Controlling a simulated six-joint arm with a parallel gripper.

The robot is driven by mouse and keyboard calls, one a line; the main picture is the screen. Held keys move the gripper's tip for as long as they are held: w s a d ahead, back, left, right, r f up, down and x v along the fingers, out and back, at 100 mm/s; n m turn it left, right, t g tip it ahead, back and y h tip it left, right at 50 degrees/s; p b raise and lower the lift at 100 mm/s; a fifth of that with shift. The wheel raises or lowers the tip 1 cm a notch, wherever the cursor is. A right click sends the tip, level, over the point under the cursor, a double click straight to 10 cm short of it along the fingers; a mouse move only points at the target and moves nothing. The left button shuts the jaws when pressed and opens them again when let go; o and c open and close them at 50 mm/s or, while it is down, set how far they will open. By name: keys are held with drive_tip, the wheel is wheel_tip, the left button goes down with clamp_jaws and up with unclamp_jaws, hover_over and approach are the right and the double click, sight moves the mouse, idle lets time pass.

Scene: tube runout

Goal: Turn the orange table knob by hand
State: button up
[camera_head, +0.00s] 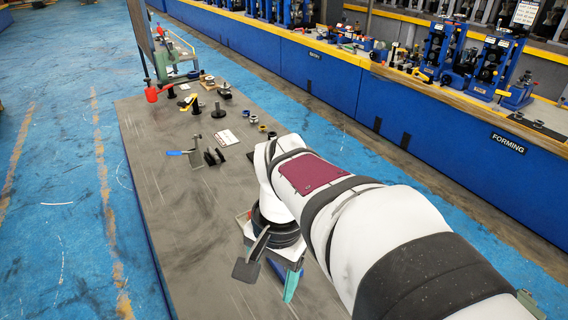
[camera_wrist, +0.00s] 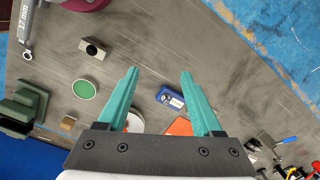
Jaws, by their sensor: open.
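My gripper (camera_wrist: 159,72) shows in the wrist view with its two teal fingers spread apart and nothing between the tips. In the head view one teal finger shows below my wrist, over the front part of the grey table. I cannot clearly make out the orange table knob. In the wrist view a flat orange piece (camera_wrist: 179,127) lies between the finger bases, partly hidden by the gripper body. A round white item with an orange-red part (camera_wrist: 134,122) lies beside it, behind the left finger. I cannot tell whether either is the knob.
In the head view, a blue-handled tool (camera_head: 182,153) and several small parts lie farther back; a bench (camera_head: 330,85) runs at right.

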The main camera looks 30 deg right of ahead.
drive_tip(key=w+d+f+m, duration=0.1)
drive_tip(key=d+m, duration=0.3)
drive_tip(key=d, duration=0.5)
drive_tip(key=w+d+f+m, duration=0.2)
drive_tip(key=d+f+m, duration=0.2)
drive_tip(key=d, duration=0.6)
drive_tip(key=w+d+f+m+h, duration=0.1)
drive_tip(key=w+d+f+m, duration=0.1)
drive_tip(key=d, duration=0.8)
drive_tip(key=shift+d+f+m, duration=0.15)
drive_tip(key=shift+f+m, duration=0.4)
drive_tip(key=shift+m, duration=0.75)
drive_tip(key=shift+f, duration=3.85)
drive_tip(key=c, duration=1)
